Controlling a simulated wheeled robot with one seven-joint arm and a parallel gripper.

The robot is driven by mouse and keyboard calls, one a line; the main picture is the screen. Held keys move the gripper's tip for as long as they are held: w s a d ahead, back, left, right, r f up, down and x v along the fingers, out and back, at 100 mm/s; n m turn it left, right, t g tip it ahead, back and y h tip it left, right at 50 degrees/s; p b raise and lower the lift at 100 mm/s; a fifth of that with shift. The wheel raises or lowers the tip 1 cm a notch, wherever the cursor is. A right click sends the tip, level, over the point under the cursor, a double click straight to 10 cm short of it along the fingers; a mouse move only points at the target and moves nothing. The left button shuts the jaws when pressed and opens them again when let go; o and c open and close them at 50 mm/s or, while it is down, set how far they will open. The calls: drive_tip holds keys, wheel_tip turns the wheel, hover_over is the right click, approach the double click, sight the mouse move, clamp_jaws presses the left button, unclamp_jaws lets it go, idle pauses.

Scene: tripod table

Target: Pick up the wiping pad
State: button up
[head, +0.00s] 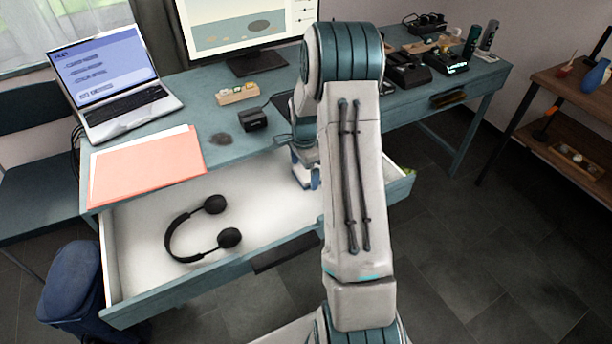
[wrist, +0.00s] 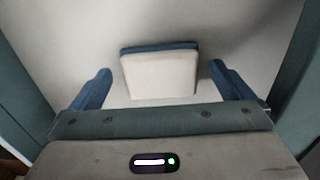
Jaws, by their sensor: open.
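The wiping pad (wrist: 158,78) shows in the wrist view as a pale block with a blue layer along its far edge. It rests on the white floor of the open drawer (head: 150,228). My gripper (wrist: 160,68) is open, with one blue finger on each side of the pad and a visible gap on both sides. The pad's near end is close to the gripper's palm; I cannot tell whether they touch. In the head view my gripper (head: 304,178) is low in the drawer, partly behind my arm, and I cannot make out the pad there.
Black headphones (head: 205,230) lie in the drawer's left part. Drawer walls stand on both sides in the wrist view. Above are the desk's laptop (head: 110,90), salmon folder (head: 145,165), small black box (head: 252,120) and monitor (head: 250,30). Drawer floor between headphones and gripper is clear.

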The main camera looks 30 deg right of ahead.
sight(304, 172)
drive_tip(key=shift+f, duration=0.3)
drive_tip(key=shift+r, duration=0.1)
drive_tip(key=c, duration=1)
drive_tip(key=shift+o, duration=0.2)
wheel_tip(304, 172, up, 5)
drive_tip(key=shift+f, duration=0.2)
drive_tip(key=s+d+r, duration=0.6)
drive_tip(key=s, duration=0.4)
drive_tip(key=shift+r, duration=0.2)
